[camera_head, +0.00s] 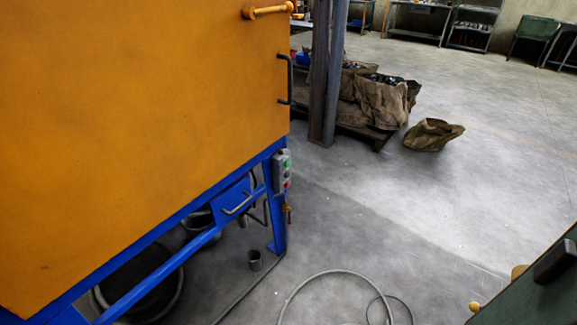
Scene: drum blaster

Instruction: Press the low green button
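A small grey control box (281,172) is fixed to the blue frame at the right front corner of the large orange cabinet (140,130). A green button (286,163) shows on the box's right-hand face, with a red button (287,185) below it. The buttons are very small here, and I cannot tell whether there is another green one. Nothing is touching the box. Neither of my grippers is in view.
A dark steel post (326,75) stands behind the cabinet, near brown sacks (383,103) on a pallet. A loose sack (433,134) lies on the floor. A hose (335,272) curls at the bottom. A dark green object (540,290) fills the lower right corner. The middle floor is clear.

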